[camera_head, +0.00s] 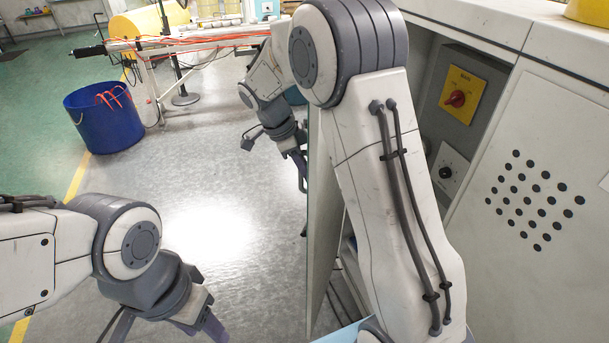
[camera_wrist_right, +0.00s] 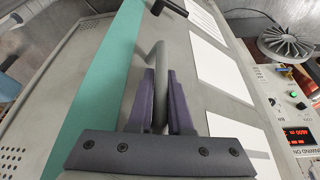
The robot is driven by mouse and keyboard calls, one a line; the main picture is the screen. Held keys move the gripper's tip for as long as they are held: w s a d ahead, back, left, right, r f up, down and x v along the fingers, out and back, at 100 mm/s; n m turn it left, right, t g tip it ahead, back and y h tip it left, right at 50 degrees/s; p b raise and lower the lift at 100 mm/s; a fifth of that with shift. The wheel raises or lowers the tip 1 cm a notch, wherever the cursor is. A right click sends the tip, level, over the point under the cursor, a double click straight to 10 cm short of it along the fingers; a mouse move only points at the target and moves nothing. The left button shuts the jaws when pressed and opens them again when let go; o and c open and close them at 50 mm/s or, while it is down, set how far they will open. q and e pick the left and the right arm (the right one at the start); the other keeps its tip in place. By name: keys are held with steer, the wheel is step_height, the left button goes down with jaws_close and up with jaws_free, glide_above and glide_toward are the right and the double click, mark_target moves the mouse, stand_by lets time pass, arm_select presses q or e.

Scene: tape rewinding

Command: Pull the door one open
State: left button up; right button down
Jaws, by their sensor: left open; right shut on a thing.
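The door one (camera_head: 322,220) is a grey panel seen almost edge-on in the head view. It stands swung out from the cabinet, with the cabinet's inside showing behind it. My right arm reaches across the door's edge, and my right gripper (camera_head: 299,160) is at the door's outer side. In the right wrist view, its purple fingers (camera_wrist_right: 163,103) are shut on the grey bar handle (camera_wrist_right: 158,70) on the door's face. My left gripper (camera_head: 203,315) is open and empty above the floor at the lower left, apart from the door.
The cabinet (camera_head: 540,190) has a red rotary switch (camera_head: 456,98) on a yellow plate inside. A blue bin (camera_head: 104,120) stands on the floor at the left. The floor between the bin and door is clear. A control panel (camera_wrist_right: 297,125) shows in the wrist view.

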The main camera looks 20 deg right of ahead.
steer(key=shift+a, duration=0.3)
steer(key=shift+f, duration=0.1)
steer(key=c, duration=0.8)
jaws_free()
steer(key=shift+a, duration=0.1)
steer(key=shift+c, duration=0.2)
steer(key=shift+w, duration=0.1)
steer(key=b+v, duration=0.1)
steer(key=v, duration=0.9)
steer(key=shift+r, duration=0.3)
